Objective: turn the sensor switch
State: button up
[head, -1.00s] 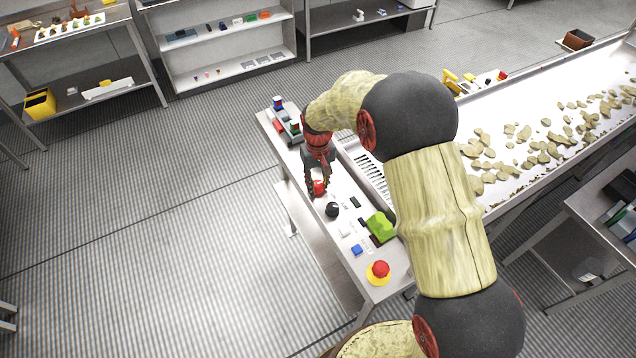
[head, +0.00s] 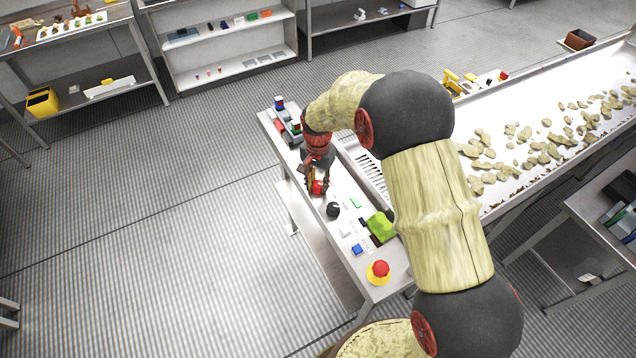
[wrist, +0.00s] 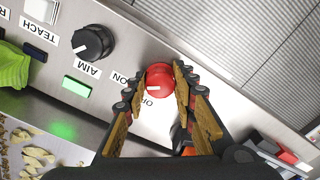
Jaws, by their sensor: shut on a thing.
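The sensor switch is a red round knob (wrist: 160,78) on a pale panel, with ON and partly hidden OFF lettering beside it in the wrist view. A small white mark shows on the knob. My gripper (wrist: 161,88) is shut on the red knob, one finger on each side. In the head view the knob (head: 318,187) sits low between the fingers of my gripper (head: 316,182), which points down at the panel. A small green indicator (wrist: 76,86) is lit on the panel; it also shows in the head view (head: 355,202).
A black knob (wrist: 92,42) labelled AIM stands beside the red one. A lime-green lump (head: 381,226), a blue button (head: 357,249) and a red-topped yellow emergency button (head: 379,270) are nearer on the panel. A conveyor (head: 480,205) with chips lies to the right.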

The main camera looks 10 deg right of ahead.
aim_at(317, 184)
jog(key=shift+m, duration=0.5)
jog(key=o, duration=1.2)
jog(key=shift+c, duration=0.2)
jog(key=shift+r, duration=0.15)
notch_tip(317, 184, up, 12)
